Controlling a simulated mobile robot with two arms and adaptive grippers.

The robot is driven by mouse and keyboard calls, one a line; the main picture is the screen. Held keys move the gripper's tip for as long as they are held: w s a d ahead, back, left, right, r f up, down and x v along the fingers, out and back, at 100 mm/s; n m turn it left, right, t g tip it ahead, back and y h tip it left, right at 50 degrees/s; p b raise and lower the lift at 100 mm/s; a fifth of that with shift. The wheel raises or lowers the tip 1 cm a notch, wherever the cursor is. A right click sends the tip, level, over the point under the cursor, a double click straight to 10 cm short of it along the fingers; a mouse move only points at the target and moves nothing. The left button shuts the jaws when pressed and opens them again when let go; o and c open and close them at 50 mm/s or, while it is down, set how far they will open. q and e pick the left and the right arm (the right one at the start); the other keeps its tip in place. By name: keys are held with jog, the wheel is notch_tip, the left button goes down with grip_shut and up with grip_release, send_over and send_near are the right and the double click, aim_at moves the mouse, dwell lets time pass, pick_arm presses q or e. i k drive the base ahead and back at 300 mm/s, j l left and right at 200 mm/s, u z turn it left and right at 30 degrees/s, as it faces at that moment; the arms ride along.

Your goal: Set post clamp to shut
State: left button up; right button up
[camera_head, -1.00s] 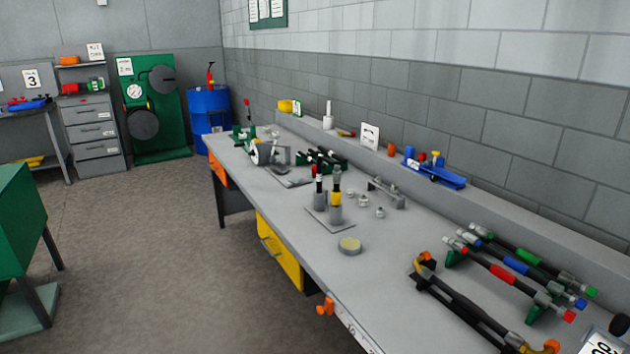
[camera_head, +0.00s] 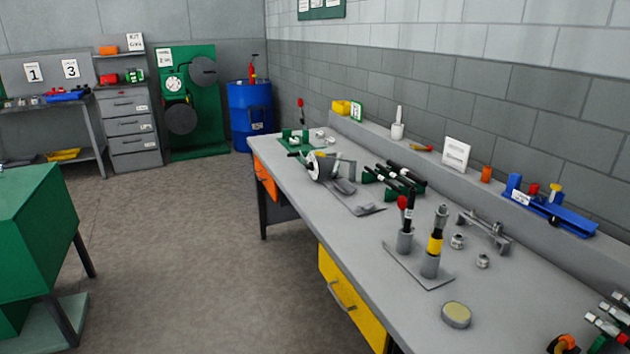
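I cannot tell for sure which thing is the post clamp. At the far end of the grey workbench (camera_head: 300,230) a fixture with a green base (camera_head: 296,143) has an upright lever with a red knob (camera_head: 301,103). Nearer, a grey plate (camera_head: 416,268) carries two upright posts. One post holds a black-handled tool (camera_head: 409,213) beside a red knob (camera_head: 402,202); the other post (camera_head: 435,244) has a yellow band. Whether any clamp is open or shut is too small to tell. Neither of my grippers is in view.
A grey vise-like device (camera_head: 322,166), a green rack of black tools (camera_head: 394,180), small metal fittings (camera_head: 457,241) and a round tin (camera_head: 456,314) sit on the bench. A yellow drawer (camera_head: 349,301) is on its front. Open floor (camera_head: 190,240) lies left, beside a green cabinet (camera_head: 35,225).

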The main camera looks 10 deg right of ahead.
aim_at(402, 202)
jog(key=i+j, duration=0.1)
jog(key=i, duration=0.5)
jog(key=i+j+u, duration=0.1)
jog(key=i, duration=0.5)
jog(key=i+z, duration=0.25)
jog(key=z, duration=0.15)
jog(key=i+j+z, duration=0.2)
jog(key=z, duration=0.15)
jog(key=i+j+z, duration=0.25)
jog(key=z, duration=0.15)
